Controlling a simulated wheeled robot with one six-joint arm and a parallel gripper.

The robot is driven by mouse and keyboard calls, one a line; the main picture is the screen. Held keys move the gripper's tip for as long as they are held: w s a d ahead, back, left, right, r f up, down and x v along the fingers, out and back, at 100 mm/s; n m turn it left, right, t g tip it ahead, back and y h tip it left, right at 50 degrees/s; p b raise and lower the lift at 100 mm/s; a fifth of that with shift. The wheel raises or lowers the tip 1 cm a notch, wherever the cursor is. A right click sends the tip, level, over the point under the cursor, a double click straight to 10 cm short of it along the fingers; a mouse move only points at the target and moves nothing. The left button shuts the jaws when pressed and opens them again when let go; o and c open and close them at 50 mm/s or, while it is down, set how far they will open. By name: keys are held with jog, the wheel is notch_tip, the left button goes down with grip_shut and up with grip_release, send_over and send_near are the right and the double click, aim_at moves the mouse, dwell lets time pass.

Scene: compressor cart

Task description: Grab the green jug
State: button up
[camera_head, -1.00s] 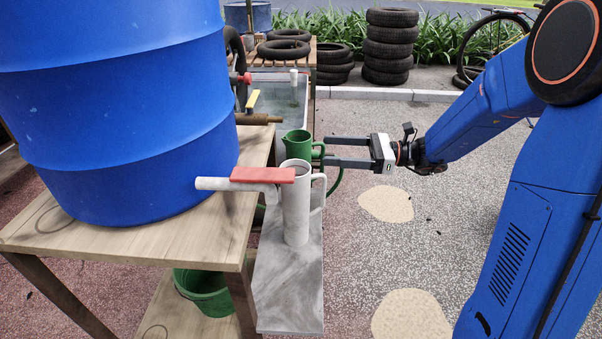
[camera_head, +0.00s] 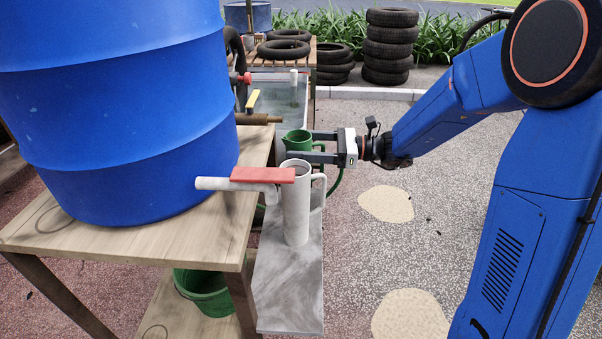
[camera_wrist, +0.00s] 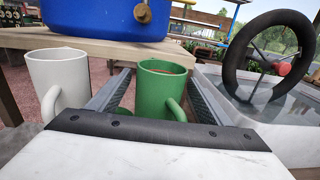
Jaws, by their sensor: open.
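The green jug (camera_head: 297,140) stands upright on the narrow grey shelf (camera_head: 290,285), behind the white jug in the head view. In the wrist view the green jug (camera_wrist: 158,90) stands between the two fingers, its handle towards my palm. My gripper (camera_head: 305,146) is open, with its fingers reaching along both sides of the green jug. In the wrist view my gripper (camera_wrist: 150,92) shows a gap between the left finger and the jug; the right finger is close to the handle side. The near finger and the white jug hide the green jug's lower part in the head view.
A white jug (camera_head: 296,215) stands close by, left of the fingers in the wrist view (camera_wrist: 58,85). A red-handled tap (camera_head: 262,175) juts from the blue barrel (camera_head: 120,110) above the wooden table (camera_head: 130,250). A green bucket (camera_head: 205,290) sits below. Paving at the right is open.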

jog(key=c, duration=1.5)
jog(key=shift+o, duration=0.2)
jog(key=shift+r, duration=0.1)
